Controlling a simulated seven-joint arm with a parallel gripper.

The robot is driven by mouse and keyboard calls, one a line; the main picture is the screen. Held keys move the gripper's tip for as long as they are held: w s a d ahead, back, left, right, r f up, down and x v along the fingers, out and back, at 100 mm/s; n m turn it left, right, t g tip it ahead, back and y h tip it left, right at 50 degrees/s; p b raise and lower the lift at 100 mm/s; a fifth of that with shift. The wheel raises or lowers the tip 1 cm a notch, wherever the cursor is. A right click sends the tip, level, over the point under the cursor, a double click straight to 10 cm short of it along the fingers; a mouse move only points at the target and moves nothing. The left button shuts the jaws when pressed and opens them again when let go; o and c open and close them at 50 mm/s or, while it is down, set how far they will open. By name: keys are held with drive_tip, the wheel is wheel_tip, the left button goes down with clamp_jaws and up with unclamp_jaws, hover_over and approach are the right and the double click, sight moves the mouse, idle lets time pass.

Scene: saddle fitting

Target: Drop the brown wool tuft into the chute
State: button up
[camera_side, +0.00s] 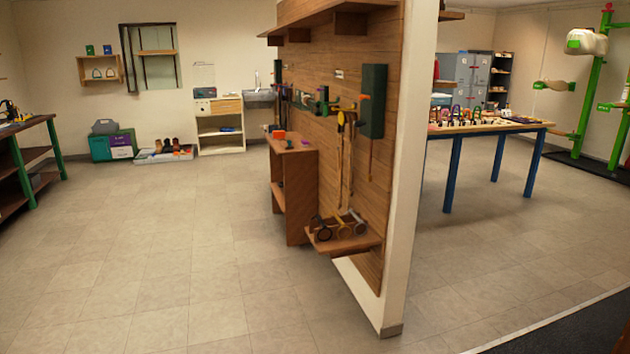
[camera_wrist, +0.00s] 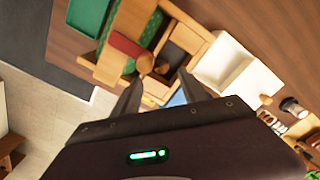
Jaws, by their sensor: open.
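My gripper (camera_wrist: 160,88) shows in the wrist view with its two dark fingers spread apart and nothing visible between them. Just beyond the fingertips, small rounded brown lumps (camera_wrist: 146,63) lie at a wooden tray-like holder (camera_wrist: 148,14). One of them may be the brown wool tuft, but the view is too coarse to be sure. I cannot pick out the chute with certainty. A white open-topped box (camera_wrist: 237,66) stands to the right of the wooden holder. My gripper is not visible in the side view, and I cannot make out the tuft there.
Several small items lie at the right. In the side view, a wooden partition (camera_side: 345,140) and a blue-legged table (camera_side: 480,128) stand on open tiled floor.

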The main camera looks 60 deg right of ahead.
wheel_tip(320, 180, up, 5)
drive_tip(key=shift+r, duration=0.1)
idle(0.5)
drive_tip(key=s+d+r+t, duration=0.3)
drive_tip(key=s+d+r, duration=0.5)
drive_tip(key=d, duration=0.3)
drive_tip(key=s+d+t, duration=0.2)
drive_tip(key=s+d, duration=0.3)
drive_tip(key=s, duration=0.4)
drive_tip(key=shift+s+d+f+t, duration=0.15)
drive_tip(key=shift+s+f+t, duration=0.15)
drive_tip(key=shift+s+f, duration=0.05)
drive_tip(key=shift+c, duration=0.2)
idle(1.7)
